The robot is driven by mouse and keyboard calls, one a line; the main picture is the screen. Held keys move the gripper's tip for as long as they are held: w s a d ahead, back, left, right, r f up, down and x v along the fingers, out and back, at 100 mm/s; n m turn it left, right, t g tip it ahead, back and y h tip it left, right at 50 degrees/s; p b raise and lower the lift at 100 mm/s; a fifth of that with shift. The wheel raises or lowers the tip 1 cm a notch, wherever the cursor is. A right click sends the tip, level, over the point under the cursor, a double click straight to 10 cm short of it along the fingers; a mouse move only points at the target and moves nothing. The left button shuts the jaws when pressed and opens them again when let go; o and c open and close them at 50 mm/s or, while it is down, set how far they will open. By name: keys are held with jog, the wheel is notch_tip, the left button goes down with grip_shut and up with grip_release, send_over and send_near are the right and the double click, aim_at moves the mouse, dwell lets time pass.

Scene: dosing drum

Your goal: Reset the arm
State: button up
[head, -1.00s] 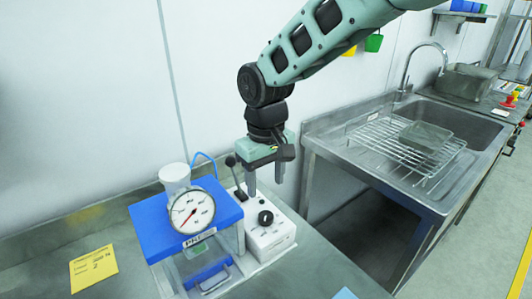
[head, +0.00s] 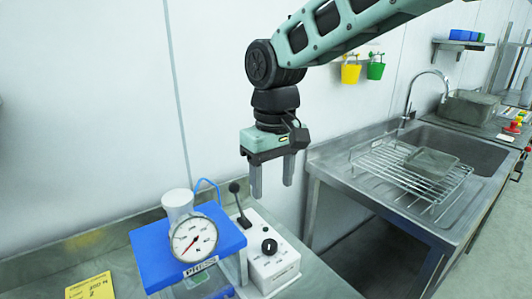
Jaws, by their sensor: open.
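My gripper (head: 272,188) hangs from my arm with its two fingers pointing down and apart, and nothing is between them. It is in the air above the white control box (head: 272,262), which has a black knob (head: 269,246) and a black-handled lever (head: 238,202). To its lower left is the press, with a blue top (head: 155,255), a white cylinder (head: 177,205) and a round dial gauge (head: 194,239). The lower part of the press is cut off by the frame's bottom edge.
A steel sink unit (head: 440,215) stands at right, with a wire rack (head: 420,178), a grey container (head: 432,163) and a curved tap (head: 431,73). Yellow (head: 350,73) and green (head: 375,70) cups hang on the wall. A yellow note (head: 92,288) lies at lower left.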

jog(key=s+d+f, duration=0.2)
jog(key=s+d, duration=0.2)
jog(key=s, duration=0.3)
jog(key=s+d+f, duration=0.2)
jog(key=s+d, duration=0.1)
jog(key=s, duration=0.5)
jog(key=s+d+f+n, duration=0.1)
jog(key=s+d, duration=0.3)
jog(key=s, duration=0.4)
jog(key=shift+d+f, duration=0.35)
jog(key=shift+f, duration=0.3)
